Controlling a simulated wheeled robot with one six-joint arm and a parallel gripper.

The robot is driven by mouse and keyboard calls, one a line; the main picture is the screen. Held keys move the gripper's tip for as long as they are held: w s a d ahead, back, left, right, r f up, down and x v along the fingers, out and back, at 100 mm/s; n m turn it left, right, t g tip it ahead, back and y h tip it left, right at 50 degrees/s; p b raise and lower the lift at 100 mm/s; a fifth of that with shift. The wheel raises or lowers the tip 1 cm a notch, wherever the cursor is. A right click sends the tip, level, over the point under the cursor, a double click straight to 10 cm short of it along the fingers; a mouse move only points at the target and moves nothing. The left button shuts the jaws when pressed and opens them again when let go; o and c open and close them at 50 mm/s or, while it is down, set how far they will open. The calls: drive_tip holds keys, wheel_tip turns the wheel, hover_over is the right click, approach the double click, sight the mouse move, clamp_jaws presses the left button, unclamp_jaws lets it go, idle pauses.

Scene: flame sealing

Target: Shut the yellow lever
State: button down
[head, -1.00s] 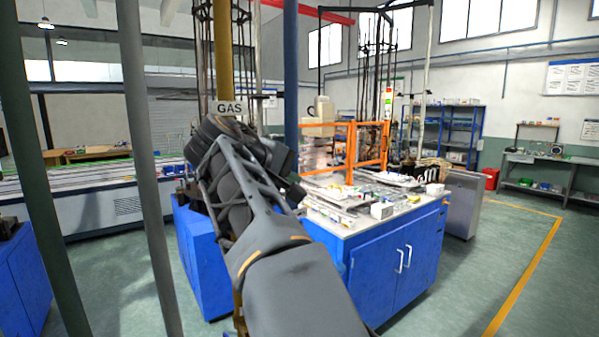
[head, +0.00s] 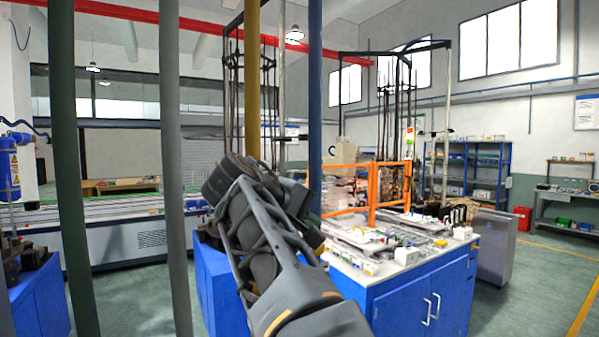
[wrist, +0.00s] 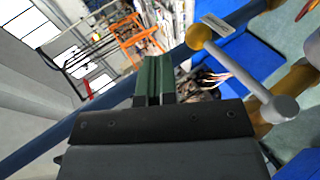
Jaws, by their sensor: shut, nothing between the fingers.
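The yellow lever shows in the wrist view as a yellow ball knob (wrist: 199,37) on a grey rod that runs to a grey round hub. It sticks out at an angle to the yellow pipe (wrist: 292,88). My gripper (wrist: 153,68) has green fingers pressed together with nothing between them. In the picture its tips lie left of the knob, with a visible gap; the depth between them is unclear. In the head view the yellow pipe (head: 252,70) stands behind my arm. The lever and my fingertips cannot be made out there.
A blue pipe (head: 315,100) stands right of the yellow one, grey (head: 172,150) and green (head: 66,150) pipes left. A blue cabinet (head: 420,300) with a cluttered top and orange frame (head: 372,190) is behind at right. A white label plate (wrist: 217,25) is near the knob.

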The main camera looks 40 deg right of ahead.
drive_tip(key=s+a+r+p, duration=0.1)
drive_tip(key=a+r, duration=0.3)
drive_tip(key=r, duration=0.4)
drive_tip(key=shift+r, duration=0.4)
drive_tip(key=shift+s, duration=0.15)
